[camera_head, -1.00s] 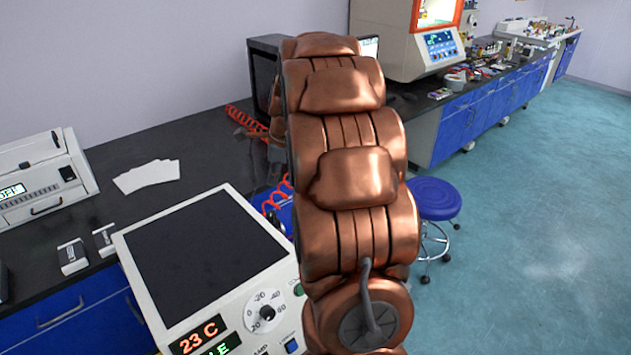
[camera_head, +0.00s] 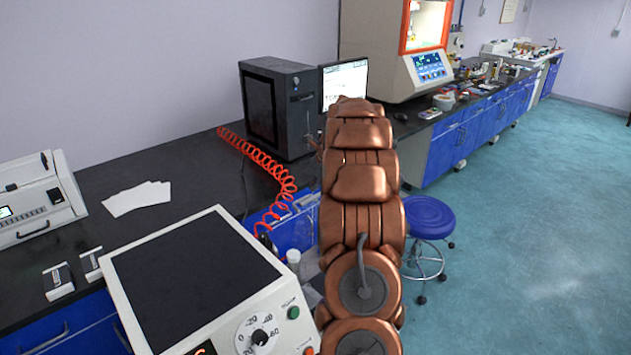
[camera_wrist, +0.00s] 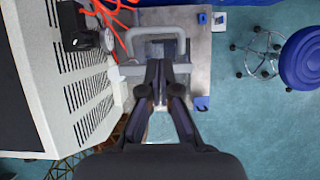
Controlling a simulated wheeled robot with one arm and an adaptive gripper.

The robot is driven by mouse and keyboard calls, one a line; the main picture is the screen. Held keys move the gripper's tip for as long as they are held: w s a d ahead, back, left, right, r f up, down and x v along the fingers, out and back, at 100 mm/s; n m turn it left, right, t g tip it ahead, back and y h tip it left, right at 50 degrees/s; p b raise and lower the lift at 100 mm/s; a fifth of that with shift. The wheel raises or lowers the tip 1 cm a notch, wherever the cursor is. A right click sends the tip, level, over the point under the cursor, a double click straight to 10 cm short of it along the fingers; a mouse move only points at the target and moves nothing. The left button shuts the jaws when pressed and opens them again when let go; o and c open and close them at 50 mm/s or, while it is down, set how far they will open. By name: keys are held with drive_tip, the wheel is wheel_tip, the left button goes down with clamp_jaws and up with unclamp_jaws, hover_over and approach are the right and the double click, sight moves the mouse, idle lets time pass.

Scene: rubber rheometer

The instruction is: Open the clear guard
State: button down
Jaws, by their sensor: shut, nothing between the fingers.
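In the wrist view my gripper (camera_wrist: 167,70) is shut and empty, its fingertips together. The tips overlap a pale grey U-shaped handle (camera_wrist: 153,33) in the picture; I cannot tell whether they touch it. A grey metal plate (camera_wrist: 200,65) lies below. The clear guard cannot be told apart for sure; the U-shaped handle may be part of it. The white instrument (camera_wrist: 88,105) with side vents stands left of my gripper. In the head view it shows with a black top (camera_head: 200,275) and a dial, while my arm hides the gripper.
A red coiled hose (camera_head: 262,165) runs over the black bench beside a black computer case (camera_head: 275,108). A blue stool (camera_head: 428,217) stands to the right; it also shows in the wrist view (camera_wrist: 304,55). An orange-framed machine (camera_head: 385,60) stands behind. The floor at right is clear.

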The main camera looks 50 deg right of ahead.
sight(308, 196)
drive_tip(key=shift+p+x, duration=0.85)
drive_tip(key=shift+x, duration=2.7)
